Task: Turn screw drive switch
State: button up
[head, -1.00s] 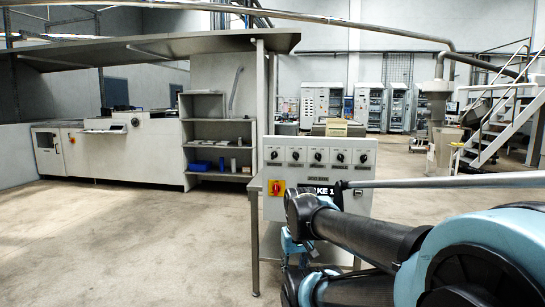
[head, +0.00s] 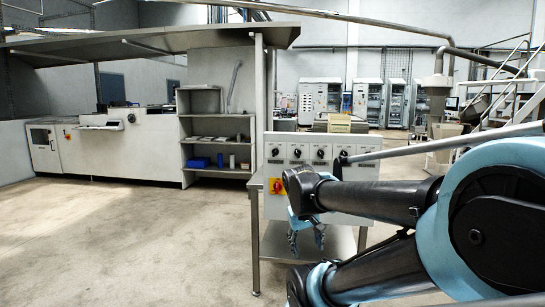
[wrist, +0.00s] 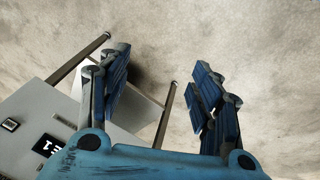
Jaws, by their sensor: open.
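A light grey control box (head: 328,173) on a metal stand carries a row of several black knobs, with a red and yellow rotary switch (head: 277,186) at its left. The small labels under the knobs are not readable, so I cannot tell which one is the screw drive switch. My gripper (head: 306,238) hangs in front of the box, below the knob row, with my arm covering the box's lower right. In the wrist view my gripper (wrist: 163,85) is open and empty, its blue fingers apart over the floor.
The stand's metal legs (head: 255,240) and lower shelf (head: 340,243) are below the box. A shelf unit (head: 215,140) and a long machine (head: 130,145) stand at the left. Cabinets and stairs are at the back right. The floor at the left is open.

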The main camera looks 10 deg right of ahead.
jog(key=w+d+r+n+t+h, duration=0.1)
jog(key=w+r+h, duration=0.15)
jog(key=w, duration=0.35)
jog(key=w+d+r+t+h, duration=0.1)
jog(key=w+r, duration=0.3)
jog(key=w, duration=0.1)
jog(key=n+t+h, duration=0.4)
jog(key=t+h, duration=0.1)
jog(key=t, duration=0.3)
send_near(274, 153)
jog(key=x, duration=0.8)
jog(key=shift+w+d, duration=0.15)
jog(key=shift+w, duration=0.1)
jog(key=c, duration=1.1)
